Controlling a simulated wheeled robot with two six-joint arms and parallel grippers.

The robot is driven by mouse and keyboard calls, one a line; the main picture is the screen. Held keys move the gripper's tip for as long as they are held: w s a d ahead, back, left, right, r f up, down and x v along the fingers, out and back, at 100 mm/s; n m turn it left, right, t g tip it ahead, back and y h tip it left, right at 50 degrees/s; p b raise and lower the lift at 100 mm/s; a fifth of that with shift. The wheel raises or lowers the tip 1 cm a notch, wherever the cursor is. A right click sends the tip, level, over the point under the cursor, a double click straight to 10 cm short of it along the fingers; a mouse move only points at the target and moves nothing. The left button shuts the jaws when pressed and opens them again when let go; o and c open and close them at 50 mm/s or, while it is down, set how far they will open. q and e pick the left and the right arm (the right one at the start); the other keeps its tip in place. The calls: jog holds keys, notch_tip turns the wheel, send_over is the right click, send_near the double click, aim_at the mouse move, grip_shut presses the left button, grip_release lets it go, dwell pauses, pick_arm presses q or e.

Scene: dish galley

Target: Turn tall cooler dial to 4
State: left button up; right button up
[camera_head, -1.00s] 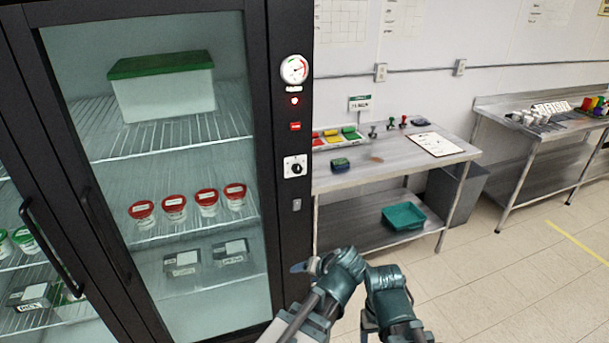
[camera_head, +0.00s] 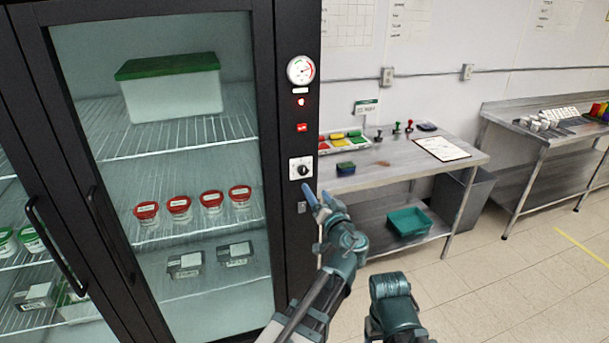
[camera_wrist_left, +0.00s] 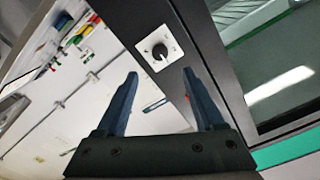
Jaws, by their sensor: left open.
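The tall cooler (camera_head: 290,120) has a black frame with glass doors. Its dial (camera_head: 303,169) is a black knob on a white square plate on the right frame, below a round gauge. The dial also shows in the left wrist view (camera_wrist_left: 160,52), beyond my fingertips. My left gripper (camera_head: 316,193) is open and empty, just below and to the right of the dial, apart from it. In the left wrist view my left gripper (camera_wrist_left: 160,85) has its two blue fingers spread. The numbers on the dial plate are too small to read. My right arm shows at the bottom, its fingers not visible.
A steel table (camera_head: 400,165) stands right of the cooler with colored trays, stamps and a clipboard (camera_head: 441,148). A teal tray (camera_head: 408,221) sits on its lower shelf. A grey bin (camera_head: 465,200) is beside it. The floor in front is clear.

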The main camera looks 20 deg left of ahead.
aim_at(304, 173)
pick_arm(q)
jog(key=x, duration=1.1)
grip_shut()
